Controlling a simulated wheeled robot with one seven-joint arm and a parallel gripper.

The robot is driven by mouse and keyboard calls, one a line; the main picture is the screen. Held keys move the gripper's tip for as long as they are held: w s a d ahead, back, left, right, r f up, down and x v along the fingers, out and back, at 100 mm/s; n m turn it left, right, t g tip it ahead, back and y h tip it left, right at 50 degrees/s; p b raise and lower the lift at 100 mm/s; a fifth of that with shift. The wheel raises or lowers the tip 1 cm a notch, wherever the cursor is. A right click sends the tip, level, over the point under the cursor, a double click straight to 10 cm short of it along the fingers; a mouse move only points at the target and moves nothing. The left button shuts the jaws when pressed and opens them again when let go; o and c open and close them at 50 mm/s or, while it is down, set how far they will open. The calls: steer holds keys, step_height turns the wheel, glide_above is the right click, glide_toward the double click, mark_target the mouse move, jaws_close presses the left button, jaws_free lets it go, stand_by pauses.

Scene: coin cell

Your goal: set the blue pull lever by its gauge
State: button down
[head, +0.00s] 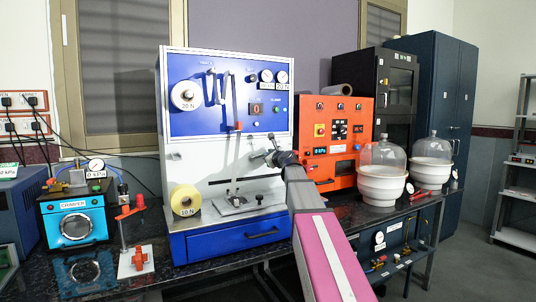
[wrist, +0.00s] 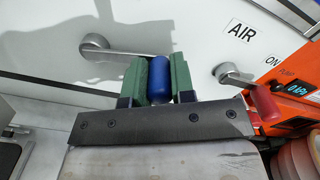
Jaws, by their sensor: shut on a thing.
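The blue pull lever (wrist: 160,67) shows its rounded blue grip between the two green finger pads of my gripper (wrist: 160,80) in the wrist view. The gripper is shut on it. A metal lever arm (wrist: 122,47) runs left from the grip to a round pivot on a white panel. In the head view my gripper (head: 272,158) is at the right front of the blue-and-white machine (head: 180,150), and the blue grip cannot be made out there. Two round gauges (head: 267,76) (head: 282,76) sit at the machine's upper right; their needles are too small to read.
A second lever with a red grip (wrist: 264,104) is close to the right of my gripper, below an AIR label (wrist: 239,30). The orange machine (head: 337,135) stands just right.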

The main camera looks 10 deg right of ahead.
steer(key=c, duration=1)
jaws_free()
steer(key=shift+o, duration=0.2)
steer(key=v, duration=1)
steer(key=shift+s, duration=0.4)
steer(key=shift+d, duration=0.1)
